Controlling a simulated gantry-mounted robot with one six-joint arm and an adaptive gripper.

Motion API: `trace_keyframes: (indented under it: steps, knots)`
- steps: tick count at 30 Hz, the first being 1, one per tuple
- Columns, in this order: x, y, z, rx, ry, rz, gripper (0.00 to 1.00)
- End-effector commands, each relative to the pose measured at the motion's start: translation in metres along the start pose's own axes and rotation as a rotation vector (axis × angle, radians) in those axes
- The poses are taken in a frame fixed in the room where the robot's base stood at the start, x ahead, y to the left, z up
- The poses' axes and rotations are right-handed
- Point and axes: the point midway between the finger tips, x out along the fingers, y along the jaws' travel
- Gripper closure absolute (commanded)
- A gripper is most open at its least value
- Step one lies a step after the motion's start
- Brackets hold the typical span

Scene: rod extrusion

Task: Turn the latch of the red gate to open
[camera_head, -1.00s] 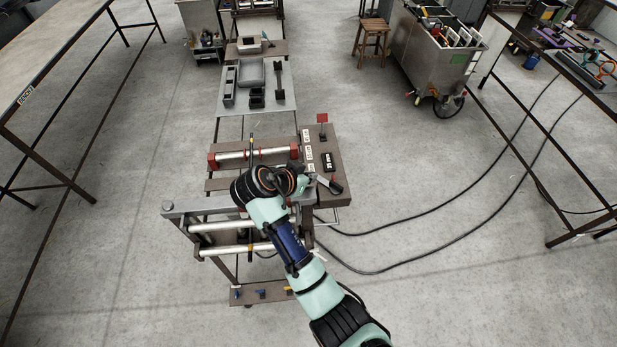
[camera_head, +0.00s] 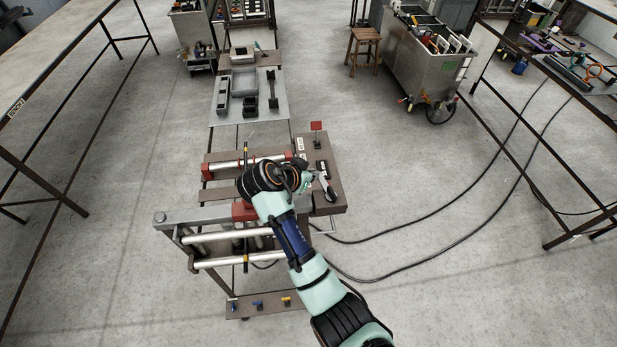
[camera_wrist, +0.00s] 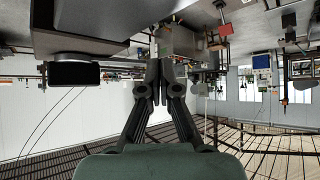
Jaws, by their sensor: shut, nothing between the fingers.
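A machine bench (camera_head: 224,185) carries a silver bar with red end blocks, one at its left end (camera_head: 207,173). Another red block (camera_head: 241,211) shows partly beneath my arm. I cannot tell which red part is the gate, and I cannot make out its latch. My gripper (camera_head: 328,190) is over the right side of the bench, beside the dark panel; its tips are too small to tell in the head view. In the wrist view my gripper (camera_wrist: 160,68) has its two dark fingers together, with nothing between them. My wrist hides part of the bench middle.
A small red plate (camera_head: 317,126) stands on a post at the bench's back right. Grey trays (camera_head: 244,82) lie on the surface behind. A metal cart (camera_head: 425,65) and a stool (camera_head: 364,42) stand at the back right. Black cables (camera_head: 420,225) cross the floor at right.

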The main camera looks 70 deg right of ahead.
Motion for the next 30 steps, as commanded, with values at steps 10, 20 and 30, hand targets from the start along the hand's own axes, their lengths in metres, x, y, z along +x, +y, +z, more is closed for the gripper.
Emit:
trace_keyframes:
  steps: [10,20,30]
  knots:
    - [0.0061,0.0018,-0.0054,0.0,0.0,0.0,1.0]
    - [0.0072,0.0023,-0.0065,-0.001,0.0,0.0,1.0]
    - [0.0048,0.0012,-0.0075,-0.001,0.0,0.0,1.0]
